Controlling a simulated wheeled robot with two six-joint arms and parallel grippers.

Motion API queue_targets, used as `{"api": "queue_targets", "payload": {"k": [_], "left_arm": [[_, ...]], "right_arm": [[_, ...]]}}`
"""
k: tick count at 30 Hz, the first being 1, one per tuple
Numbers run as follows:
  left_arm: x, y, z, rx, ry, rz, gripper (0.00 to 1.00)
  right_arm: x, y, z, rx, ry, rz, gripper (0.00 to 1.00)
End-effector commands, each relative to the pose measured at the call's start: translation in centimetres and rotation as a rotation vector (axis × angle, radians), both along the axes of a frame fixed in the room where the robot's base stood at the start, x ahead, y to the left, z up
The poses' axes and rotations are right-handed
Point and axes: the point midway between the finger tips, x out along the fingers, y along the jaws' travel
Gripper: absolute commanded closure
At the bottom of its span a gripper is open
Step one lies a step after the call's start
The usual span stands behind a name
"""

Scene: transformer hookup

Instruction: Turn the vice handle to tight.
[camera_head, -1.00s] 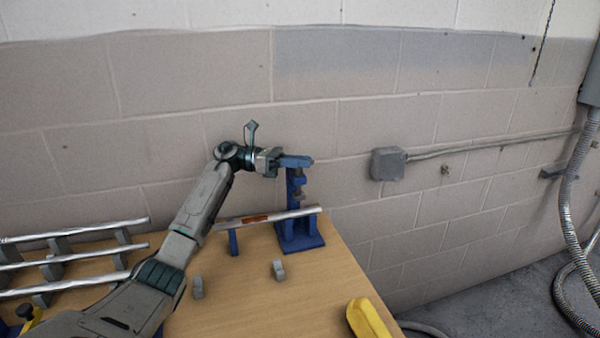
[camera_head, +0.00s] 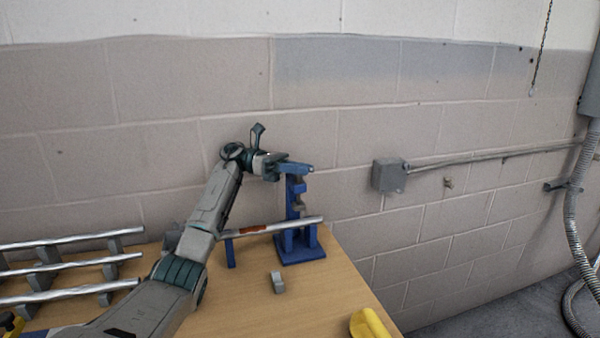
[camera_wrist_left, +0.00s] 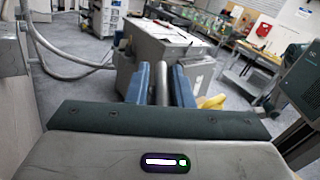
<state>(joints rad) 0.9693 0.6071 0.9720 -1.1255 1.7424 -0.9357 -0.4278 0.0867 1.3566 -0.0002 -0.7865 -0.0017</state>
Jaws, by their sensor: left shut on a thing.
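The blue vice (camera_head: 290,205) stands upright near the far right corner of the wooden table. Its blue handle (camera_head: 297,168) is a short bar across the top, pointing roughly left to right. My left gripper (camera_head: 279,168) is shut on the handle's left end. A silver rod (camera_head: 300,223) with an orange-brown patch runs through the vice, below the jaw. In the left wrist view, two blue parts (camera_wrist_left: 137,82) flank a grey round bar (camera_wrist_left: 161,84); I cannot tell exactly which parts these are. My right gripper is not in view.
A blue support (camera_head: 231,252) holds the rod's left part. A small grey block (camera_head: 278,283) and a yellow object (camera_head: 369,324) are near the front. Several silver rods (camera_head: 70,266) lie on grey holders at left. A grey wall box (camera_head: 389,175) is right of the vice.

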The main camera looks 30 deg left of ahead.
Motion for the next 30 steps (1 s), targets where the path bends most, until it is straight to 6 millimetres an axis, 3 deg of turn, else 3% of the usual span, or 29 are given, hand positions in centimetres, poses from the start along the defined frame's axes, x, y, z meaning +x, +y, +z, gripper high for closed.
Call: {"api": "queue_targets", "payload": {"k": [14,15,16,26,30], "left_arm": [[-0.1,-0.1,-0.5,0.005,0.007,-0.012,1.00],[-0.1,-0.1,-0.5,0.005,0.007,-0.011,0.72],[-0.1,-0.1,-0.5,0.004,0.007,-0.011,0.67],[-0.1,0.0,0.0,0.002,0.002,-0.008,0.67],[-0.4,-0.1,1.1,0.003,0.000,-0.007,0.67]], "right_arm": [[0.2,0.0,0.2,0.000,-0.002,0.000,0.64],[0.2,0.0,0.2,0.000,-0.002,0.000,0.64],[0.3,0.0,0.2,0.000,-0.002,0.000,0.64],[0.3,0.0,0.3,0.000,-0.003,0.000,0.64],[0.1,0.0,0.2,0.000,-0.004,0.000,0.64]]}}
